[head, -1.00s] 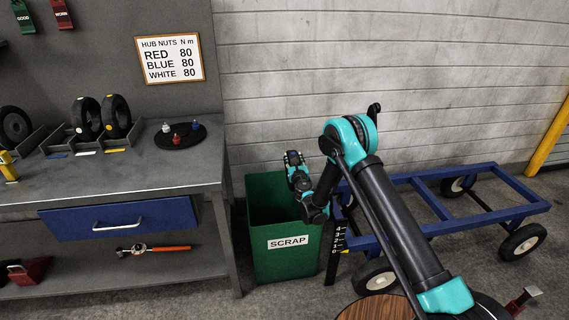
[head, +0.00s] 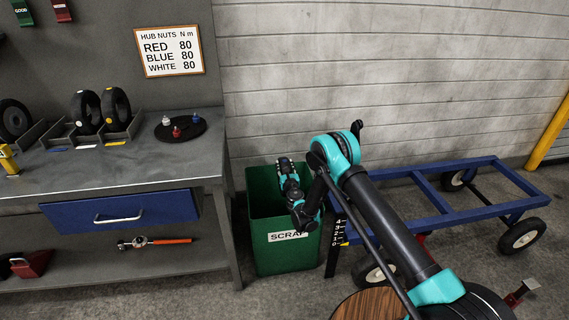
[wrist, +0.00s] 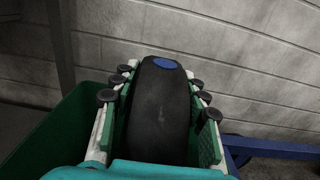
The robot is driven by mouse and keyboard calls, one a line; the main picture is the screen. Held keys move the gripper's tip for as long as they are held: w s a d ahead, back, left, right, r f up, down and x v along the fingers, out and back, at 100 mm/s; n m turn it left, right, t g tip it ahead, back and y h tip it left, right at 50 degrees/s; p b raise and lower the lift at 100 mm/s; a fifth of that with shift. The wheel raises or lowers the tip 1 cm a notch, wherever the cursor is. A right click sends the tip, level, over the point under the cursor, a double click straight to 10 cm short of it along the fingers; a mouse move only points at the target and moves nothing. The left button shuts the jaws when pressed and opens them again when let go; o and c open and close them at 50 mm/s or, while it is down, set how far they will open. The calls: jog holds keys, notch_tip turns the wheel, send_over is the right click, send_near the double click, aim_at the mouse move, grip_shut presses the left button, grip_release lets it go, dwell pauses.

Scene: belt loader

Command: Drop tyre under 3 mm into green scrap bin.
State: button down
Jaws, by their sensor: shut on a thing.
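A black tyre (wrist: 158,115) with a blue mark on its top shows in the wrist view, between the fingers of my gripper (wrist: 160,78). My gripper is shut on it, with a green-padded finger on each side. In the head view my gripper (head: 287,165) is at the mouth of the green scrap bin (head: 278,258), near its back rim; the tyre cannot be made out there. The bin is labelled SCRAP, and its wall (wrist: 55,140) shows at lower left in the wrist view. My arm hides part of its right side.
A grey workbench (head: 110,178) stands left of the bin, with several more tyres in a rack (head: 115,110) and a round dark tray (head: 180,128) of hub nuts. A blue cart (head: 430,205) stands to the right. A numbered gauge (head: 340,235) stands beside the bin.

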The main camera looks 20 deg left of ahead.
jog(key=c, duration=0.7)
grip_release()
jog(key=shift+c, duration=0.2)
jog(key=shift+r, duration=0.1)
notch_tip(320, 180, up, 10)
jog(key=shift+f, duration=0.1)
